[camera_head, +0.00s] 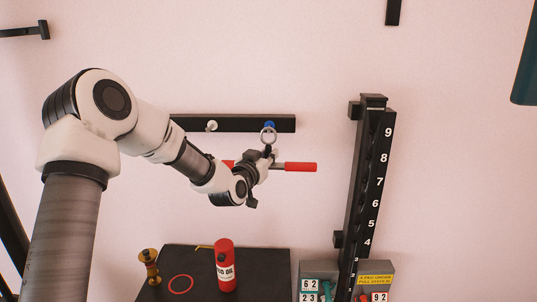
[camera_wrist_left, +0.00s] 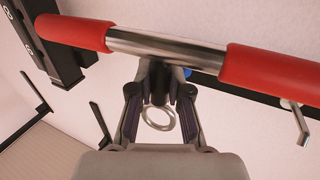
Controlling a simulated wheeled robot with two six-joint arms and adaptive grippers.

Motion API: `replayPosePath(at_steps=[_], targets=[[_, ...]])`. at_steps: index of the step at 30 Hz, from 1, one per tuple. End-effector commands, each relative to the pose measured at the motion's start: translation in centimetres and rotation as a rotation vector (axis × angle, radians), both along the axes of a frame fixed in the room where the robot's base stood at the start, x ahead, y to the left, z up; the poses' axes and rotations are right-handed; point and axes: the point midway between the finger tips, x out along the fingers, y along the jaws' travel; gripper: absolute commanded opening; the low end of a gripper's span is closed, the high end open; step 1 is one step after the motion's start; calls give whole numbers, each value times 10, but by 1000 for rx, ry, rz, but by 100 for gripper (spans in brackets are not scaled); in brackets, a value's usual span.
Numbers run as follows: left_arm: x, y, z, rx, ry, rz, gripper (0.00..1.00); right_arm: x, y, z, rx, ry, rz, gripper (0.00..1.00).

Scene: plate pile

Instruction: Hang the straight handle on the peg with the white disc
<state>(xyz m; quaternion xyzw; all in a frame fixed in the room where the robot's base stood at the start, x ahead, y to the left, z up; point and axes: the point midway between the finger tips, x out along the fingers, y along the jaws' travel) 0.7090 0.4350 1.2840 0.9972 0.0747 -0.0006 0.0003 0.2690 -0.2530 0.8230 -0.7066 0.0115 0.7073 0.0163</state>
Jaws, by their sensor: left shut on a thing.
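The straight handle has red grips (camera_head: 300,167) at both ends of a metal bar (camera_wrist_left: 165,47), and a steel ring (camera_wrist_left: 158,118) on a short stem. My left gripper (camera_wrist_left: 158,90) is shut on the stem, the bar lying crosswise beyond the fingertips. In the head view the ring (camera_head: 268,136) shows just below the blue disc (camera_head: 269,125) on the black wall rail (camera_head: 240,123); I cannot tell whether it touches that peg. The peg with the white disc (camera_head: 211,126) is left of it on the same rail and looks empty. My right gripper is out of view.
A tall black numbered column (camera_head: 372,190) stands right of the handle. Below are a dark table (camera_head: 200,255) with a red oil bottle (camera_head: 225,266), a brass-coloured object (camera_head: 149,266) and a red ring (camera_head: 181,284). Grey number boxes (camera_head: 320,268) stand by the column's foot.

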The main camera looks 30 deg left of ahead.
Motion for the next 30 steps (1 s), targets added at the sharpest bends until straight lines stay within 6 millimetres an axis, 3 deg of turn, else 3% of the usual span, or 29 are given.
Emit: replayPosePath(at_steps=[17, 30], targets=[[-11, -7, 0, 0, -3, 1, 0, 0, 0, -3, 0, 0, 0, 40], [-42, -26, -16, 0, -3, 0, 0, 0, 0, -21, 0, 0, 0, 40]])
